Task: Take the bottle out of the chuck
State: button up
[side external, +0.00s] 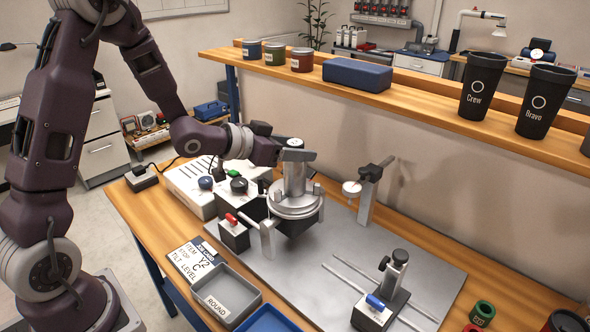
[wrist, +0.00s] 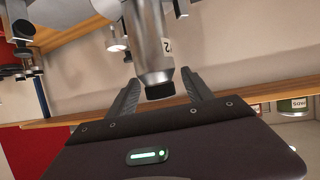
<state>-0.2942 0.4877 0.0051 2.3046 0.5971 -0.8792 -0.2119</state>
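A metallic grey bottle (side external: 294,180) stands upright in the round silver chuck (side external: 296,205), its lower end hidden inside the chuck. In the wrist view, which is upside down, the bottle (wrist: 153,50) shows a dark cap and part of a white label. My gripper (side external: 297,155) reaches in from the left at the bottle's top. In the wrist view, its two fingers (wrist: 160,82) stand on either side of the bottle near the cap. A narrow gap shows at the right finger; contact at the left finger is unclear. The gripper looks open.
A post with an arm (side external: 368,190) stands right of the chuck. A slotted fixture with a blue handle (side external: 380,295) is at front right. A grey tray marked ROUND (side external: 225,295) and a label card (side external: 195,260) lie at front left. A shelf (side external: 430,105) with cups runs behind.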

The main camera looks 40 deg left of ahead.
grip_shut()
